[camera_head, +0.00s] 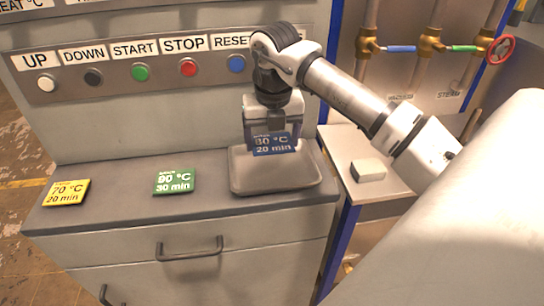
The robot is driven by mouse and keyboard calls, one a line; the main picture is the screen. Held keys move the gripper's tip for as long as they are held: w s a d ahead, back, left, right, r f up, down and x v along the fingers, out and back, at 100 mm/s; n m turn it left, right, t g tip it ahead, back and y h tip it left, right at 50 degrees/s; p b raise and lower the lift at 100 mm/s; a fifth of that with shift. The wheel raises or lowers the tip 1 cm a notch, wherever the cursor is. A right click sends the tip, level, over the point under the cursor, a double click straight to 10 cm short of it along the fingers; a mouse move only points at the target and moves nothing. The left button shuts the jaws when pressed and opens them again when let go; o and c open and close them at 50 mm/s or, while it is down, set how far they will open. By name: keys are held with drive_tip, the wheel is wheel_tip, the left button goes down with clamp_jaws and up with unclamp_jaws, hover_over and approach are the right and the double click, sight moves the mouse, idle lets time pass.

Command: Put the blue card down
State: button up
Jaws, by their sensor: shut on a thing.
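The blue card (286,144), marked 80 °C and 20 min, is held upright in my gripper (271,130). My gripper points down and is shut on the card. It is over the back part of a grey tray (303,184) on the counter. I cannot tell whether the card's lower edge touches the tray. The arm comes in from the right. The fingertips are partly hidden behind the card.
A green card (174,181) and a yellow card (66,192) lie on the counter (120,209) left of the tray. A button panel (150,66) stands behind. A pale block (368,170) sits on the side surface at right. The counter between the two cards is clear.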

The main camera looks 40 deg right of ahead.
sight(272, 170)
drive_tip(key=shift+f+p, duration=0.35)
drive_tip(key=shift+f, duration=2.8)
drive_tip(key=shift+f, duration=0.2)
drive_tip(key=o, duration=0.9)
drive_tip(key=shift+r, duration=0.1)
drive_tip(key=r, duration=0.4)
drive_tip(key=r+b, duration=0.1)
drive_tip(key=r, duration=0.3)
drive_tip(key=s+r, duration=0.1)
drive_tip(key=r, duration=0.3)
drive_tip(key=shift+s+a+r+b, duration=0.1)
drive_tip(key=shift+a+b, duration=0.2)
drive_tip(key=shift+a, duration=0.05)
